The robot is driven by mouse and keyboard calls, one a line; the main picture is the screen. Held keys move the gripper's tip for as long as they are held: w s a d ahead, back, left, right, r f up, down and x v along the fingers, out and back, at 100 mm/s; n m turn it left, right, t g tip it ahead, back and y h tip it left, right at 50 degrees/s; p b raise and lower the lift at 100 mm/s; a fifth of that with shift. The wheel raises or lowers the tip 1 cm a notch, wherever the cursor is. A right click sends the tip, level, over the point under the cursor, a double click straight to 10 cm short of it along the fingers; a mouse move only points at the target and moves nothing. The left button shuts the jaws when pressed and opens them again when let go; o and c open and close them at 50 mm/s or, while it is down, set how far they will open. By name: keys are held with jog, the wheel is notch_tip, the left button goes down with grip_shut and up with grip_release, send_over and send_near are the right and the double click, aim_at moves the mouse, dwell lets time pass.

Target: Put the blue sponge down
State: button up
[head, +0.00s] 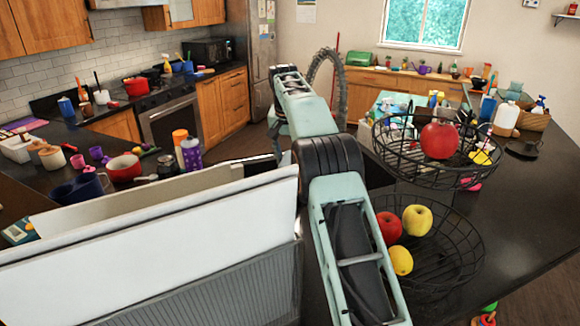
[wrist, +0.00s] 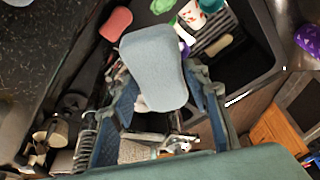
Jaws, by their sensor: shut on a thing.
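In the wrist view the blue sponge (wrist: 153,62) is a pale grey-blue rounded block. My gripper (wrist: 160,92) is shut on it, with one finger at each side, and the sponge sticks out beyond the fingertips. Below it in that picture is the dark sink area; I cannot tell how high the sponge is above it. In the head view my arm reaches away over the counter, and the gripper and sponge are hidden.
A pink sponge (wrist: 116,23) lies on the dark counter. A rack (wrist: 210,30) and a red-and-white cup (wrist: 189,14) are by the sink basin (wrist: 250,62). A purple bottle (wrist: 309,40) stands right. Wire fruit baskets (head: 462,262) stand right of my arm.

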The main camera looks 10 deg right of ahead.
jog(key=shift+s+r, duration=0.2)
jog(key=shift+s, duration=0.4)
jog(key=shift+s+r, duration=0.2)
jog(key=shift+s, duration=0.4)
jog(key=shift+n, duration=0.3)
jog(key=s+f, duration=0.1)
jog(key=s, duration=0.6)
jog(key=s+f+b, duration=0.1)
jog(key=s, duration=0.7)
jog(key=s+b, duration=0.1)
jog(key=s, duration=0.6)
jog(key=shift+s+f, duration=0.4)
jog(key=shift+s, duration=0.4)
